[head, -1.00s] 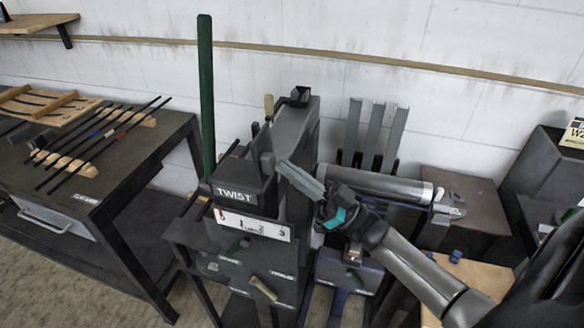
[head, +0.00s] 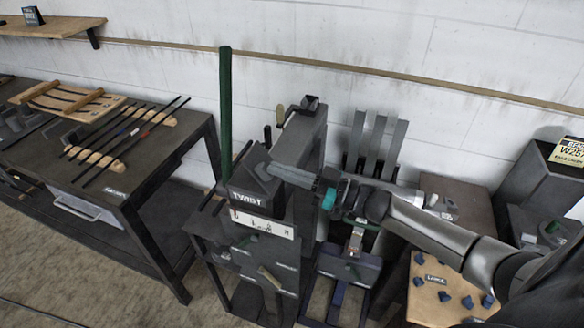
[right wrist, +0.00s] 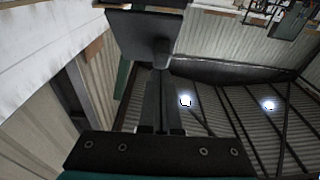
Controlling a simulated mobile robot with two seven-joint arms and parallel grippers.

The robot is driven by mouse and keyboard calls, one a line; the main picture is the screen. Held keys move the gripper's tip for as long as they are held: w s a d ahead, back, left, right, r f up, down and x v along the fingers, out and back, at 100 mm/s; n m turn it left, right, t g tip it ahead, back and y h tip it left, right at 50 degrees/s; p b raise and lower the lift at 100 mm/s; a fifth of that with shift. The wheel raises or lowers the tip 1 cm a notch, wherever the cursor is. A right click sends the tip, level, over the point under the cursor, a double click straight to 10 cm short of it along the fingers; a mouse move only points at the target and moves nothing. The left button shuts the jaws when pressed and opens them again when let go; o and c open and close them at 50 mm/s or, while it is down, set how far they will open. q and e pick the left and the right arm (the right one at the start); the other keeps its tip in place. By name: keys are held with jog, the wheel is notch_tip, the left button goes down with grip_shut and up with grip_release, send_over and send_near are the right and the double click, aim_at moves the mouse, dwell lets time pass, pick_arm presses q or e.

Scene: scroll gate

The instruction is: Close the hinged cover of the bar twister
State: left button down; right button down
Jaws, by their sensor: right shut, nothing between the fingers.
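The bar twister (head: 252,196) stands at the centre of the head view, a dark machine with a TWIST label and a white numbered strip. A grey upright panel (head: 303,135), apparently its hinged cover, stands raised behind and to the right of the TWIST block. My right gripper (head: 290,175) reaches in from the right, its fingers in front of this panel's lower part and close to the block; contact cannot be told. In the right wrist view its fingers (right wrist: 156,105) are together and empty, with a dark square plate (right wrist: 145,35) just beyond the tips. My left gripper is out of view.
A green upright bar (head: 225,110) rises at the twister's left. A dark bench (head: 140,180) with several thin rods stands at left. Grey upright slats (head: 375,145) stand behind my right arm. A wooden board (head: 425,300) with blue pieces lies at lower right.

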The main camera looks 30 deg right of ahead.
aim_at(255, 167)
jog(key=x, duration=0.3)
jog(key=shift+a+f+p, duration=0.1)
jog(key=shift+p, duration=0.2)
jog(key=shift+w+a+f+b, duration=0.3)
jog(key=shift+w+a, duration=0.2)
jog(key=shift+w, duration=0.15)
jog(key=shift+w+a+f+b, duration=0.2)
jog(key=shift+w+a+b, duration=0.1)
jog(key=shift+w+a, duration=0.25)
jog(key=shift+w, duration=0.1)
